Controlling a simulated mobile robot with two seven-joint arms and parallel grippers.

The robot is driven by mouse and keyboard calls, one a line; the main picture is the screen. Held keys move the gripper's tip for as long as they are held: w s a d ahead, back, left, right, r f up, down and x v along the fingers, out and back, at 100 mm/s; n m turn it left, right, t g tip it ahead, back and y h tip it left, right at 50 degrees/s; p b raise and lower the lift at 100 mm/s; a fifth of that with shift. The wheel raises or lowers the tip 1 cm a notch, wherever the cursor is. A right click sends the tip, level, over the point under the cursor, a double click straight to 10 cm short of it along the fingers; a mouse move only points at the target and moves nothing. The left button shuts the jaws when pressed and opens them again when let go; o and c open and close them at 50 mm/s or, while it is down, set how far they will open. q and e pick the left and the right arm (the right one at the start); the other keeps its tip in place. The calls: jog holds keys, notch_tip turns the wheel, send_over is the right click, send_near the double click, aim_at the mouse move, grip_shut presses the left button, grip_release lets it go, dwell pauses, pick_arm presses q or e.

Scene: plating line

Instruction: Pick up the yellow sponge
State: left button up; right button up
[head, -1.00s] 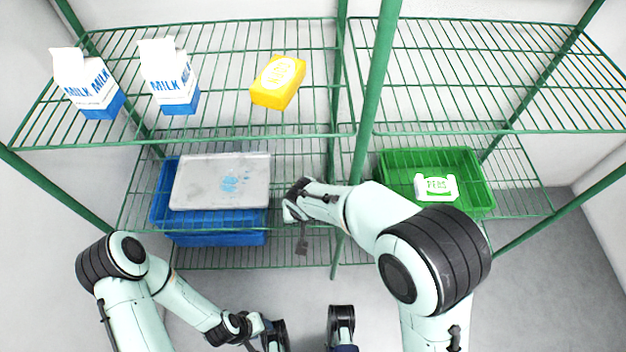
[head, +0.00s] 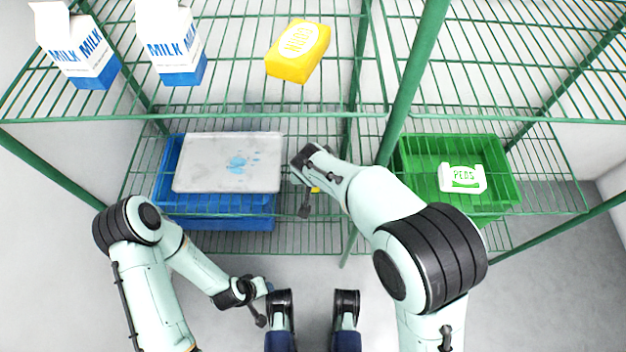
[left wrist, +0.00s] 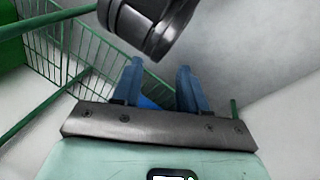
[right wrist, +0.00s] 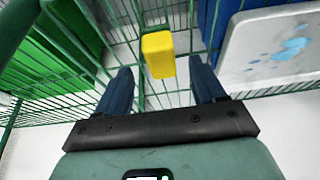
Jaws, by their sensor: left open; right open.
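The yellow sponge (right wrist: 158,54) stands on a wire shelf in the right wrist view. It lies ahead of and between the fingertips of my open right gripper (right wrist: 160,68), and I cannot tell how far beyond them. In the head view only a sliver of the sponge (head: 315,190) shows beside my right wrist, which hides the rest. The right gripper's fingers are hidden there.
A blue tub (head: 225,223) with a grey stained tray (head: 215,175) on it is left of the sponge. A green crate (head: 500,180) holding a white peas pack (head: 462,178) is right. Milk cartons (head: 75,45) and a yellow labelled pack (head: 298,50) occupy the upper shelf. Green posts (head: 415,75) stand nearby.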

jog(key=b+x, duration=0.1)
jog(key=x, duration=0.4)
jog(key=shift+w+b, duration=0.2)
jog(key=shift+b, duration=0.15)
pick_arm(q)
jog(key=w+f, duration=0.1)
jog(key=w+a+f+t, duration=0.1)
jog(key=shift+w+a, duration=0.2)
jog(key=shift+w, duration=0.2)
pick_arm(e)
jog(key=shift+r, duration=0.15)
jog(key=c, duration=1)
jog(key=shift+c, duration=0.2)
pick_arm(q)
jog(key=shift+r, duration=0.1)
pick_arm(e)
jog(key=shift+r, duration=0.65)
jog(key=p+v, duration=0.1)
jog(key=v, duration=0.1)
jog(key=shift+s+a+r+p, duration=0.1)
jog(key=shift+s+r+p, duration=0.1)
jog(key=shift+r+p, duration=0.1)
pick_arm(q)
jog(key=s+d+r+g+p, duration=0.2)
jog(key=s+r, duration=0.2)
jog(key=s, duration=0.1)
jog(key=shift+s+d, duration=0.35)
jog(key=shift+d, duration=0.05)
pick_arm(e)
jog(key=s, duration=1.7)
